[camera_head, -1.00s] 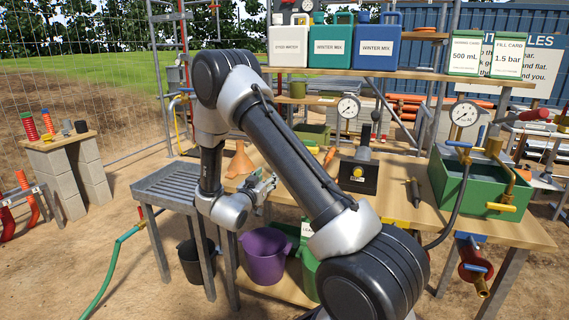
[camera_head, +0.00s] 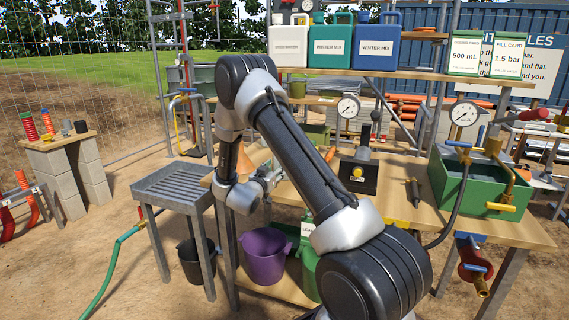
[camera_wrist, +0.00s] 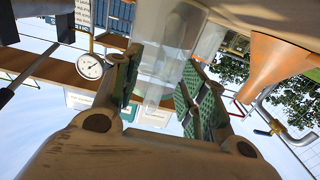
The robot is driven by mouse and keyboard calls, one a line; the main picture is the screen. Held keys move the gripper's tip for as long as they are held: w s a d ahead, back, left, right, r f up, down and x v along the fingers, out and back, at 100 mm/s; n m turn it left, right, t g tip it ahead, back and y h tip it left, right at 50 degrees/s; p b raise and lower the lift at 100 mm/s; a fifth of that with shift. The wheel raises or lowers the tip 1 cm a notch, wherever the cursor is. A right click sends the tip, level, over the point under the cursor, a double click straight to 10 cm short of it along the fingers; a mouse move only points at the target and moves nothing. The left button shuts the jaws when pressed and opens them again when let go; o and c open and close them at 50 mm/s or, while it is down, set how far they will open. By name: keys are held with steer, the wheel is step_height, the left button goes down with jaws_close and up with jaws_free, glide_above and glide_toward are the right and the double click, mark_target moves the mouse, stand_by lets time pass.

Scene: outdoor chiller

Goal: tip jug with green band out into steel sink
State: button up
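In the wrist view a clear cylindrical vessel (camera_wrist: 168,45), probably the jug, shows between and beyond the fingers of my gripper (camera_wrist: 160,88). The fingers stand apart with green ribbed pads, and a gap shows beside the left pad, so the gripper looks open. In the head view my gripper (camera_head: 268,178) is at the bench's left front, and the jug is not clear there. A grey slatted metal stand (camera_head: 172,187), possibly the steel sink, stands left of the bench.
An orange funnel (camera_head: 243,163) stands close behind my wrist and also shows in the wrist view (camera_wrist: 272,70). A purple bucket (camera_head: 265,256) is below. A black pump-like device (camera_head: 358,174) and a green trough (camera_head: 470,188) occupy the bench's right side.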

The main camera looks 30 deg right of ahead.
jaws_close()
steer(key=shift+r, duration=0.1)
steer(key=shift+r, duration=3)
steer(key=shift+c, duration=2.1)
jaws_free()
jaws_close()
